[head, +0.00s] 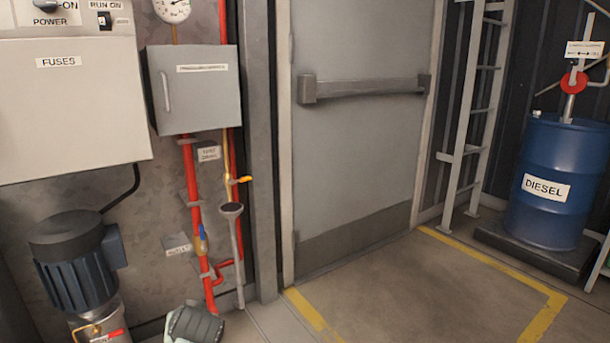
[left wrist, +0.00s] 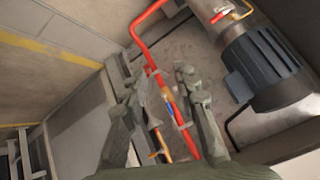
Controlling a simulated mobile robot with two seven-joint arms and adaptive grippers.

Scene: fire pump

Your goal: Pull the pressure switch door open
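The pressure switch box (head: 195,90) is a grey cabinet on the wall in the head view. Its front door looks shut flush, with a vertical bar handle (head: 166,92) near its left edge and a label across its top. A grey-green part of my left arm or gripper shows at the bottom edge of the head view, below and apart from the box. In the left wrist view my left gripper (left wrist: 152,72) has its two fingers spread, with nothing held between them; red pipes show beyond. The handle cannot be made out there. My right gripper is in neither view.
A fuse cabinet (head: 70,105) stands left of the box, with a blue-grey motor (head: 75,260) below it. Red pipes (head: 192,185) and a funnel-topped drain pipe (head: 234,245) run beneath the box.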

